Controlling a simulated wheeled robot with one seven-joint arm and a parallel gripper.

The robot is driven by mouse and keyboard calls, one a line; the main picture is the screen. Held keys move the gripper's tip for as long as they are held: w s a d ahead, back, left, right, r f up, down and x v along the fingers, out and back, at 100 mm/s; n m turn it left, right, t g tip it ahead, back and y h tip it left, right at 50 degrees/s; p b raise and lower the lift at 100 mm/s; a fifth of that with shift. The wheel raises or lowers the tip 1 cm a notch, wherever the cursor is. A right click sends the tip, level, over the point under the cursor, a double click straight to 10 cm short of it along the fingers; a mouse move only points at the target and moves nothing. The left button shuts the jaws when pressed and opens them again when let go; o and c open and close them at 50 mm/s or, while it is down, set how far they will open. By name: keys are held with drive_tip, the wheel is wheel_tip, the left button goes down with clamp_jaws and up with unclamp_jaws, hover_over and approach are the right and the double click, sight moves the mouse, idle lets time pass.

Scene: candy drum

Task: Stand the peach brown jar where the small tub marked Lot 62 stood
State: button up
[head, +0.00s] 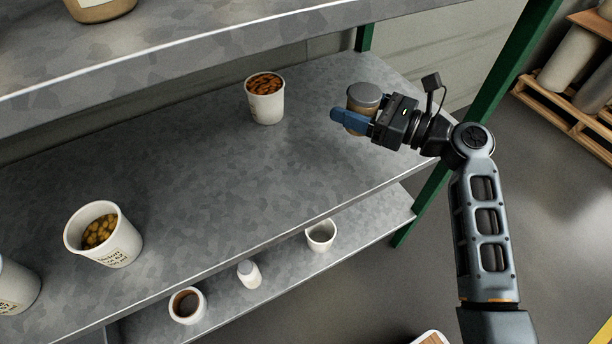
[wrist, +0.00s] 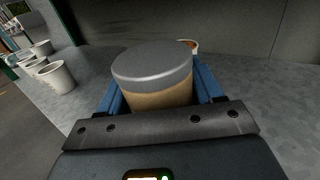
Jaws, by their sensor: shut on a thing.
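A peach brown jar (head: 362,98) with a grey lid is between the blue fingers of my gripper (head: 350,118), at the right end of the middle shelf. In the wrist view the jar (wrist: 158,95) stands upright between both fingers, and my gripper (wrist: 160,100) is shut on it. I cannot tell whether its base touches the shelf. A white tub with dark writing (head: 103,235) and yellow-brown contents stands at the shelf's left; I cannot read a Lot 62 mark on it.
A white tub of orange-brown pieces (head: 265,108) stands left of the jar. The middle of the grey shelf (head: 200,165) is bare. A green post (head: 510,70) rises at the right. The lower shelf holds a white cup (head: 320,236), a small bottle (head: 249,274) and a brown-filled cup (head: 187,306).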

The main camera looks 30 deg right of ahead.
drive_tip(key=shift+s+d+f+n+g+y+b, duration=0.25)
drive_tip(key=shift+s+n+g+y+b, duration=0.15)
drive_tip(key=shift+n+y, duration=0.15)
drive_tip(key=shift+w+a+f, duration=0.1)
drive_tip(key=shift+a+f, duration=0.05)
drive_tip(key=shift+a, duration=0.15)
drive_tip(key=w+a+f, duration=0.1)
drive_tip(key=a+f, duration=0.1)
drive_tip(key=a, duration=0.1)
drive_tip(key=w+a+f, duration=0.2)
drive_tip(key=a, duration=0.1)
drive_tip(key=w+a+f+b, duration=0.1)
drive_tip(key=a+f, duration=0.1)
drive_tip(key=a, duration=0.2)
drive_tip(key=shift+w+f, duration=0.15)
drive_tip(key=shift+f, duration=0.05)
drive_tip(key=shift+f+b, duration=0.55)
drive_tip(key=shift+f, duration=1.5)
drive_tip(key=shift+f, duration=0.15)
drive_tip(key=o, duration=1.3)
drive_tip(key=shift+c, duration=0.2)
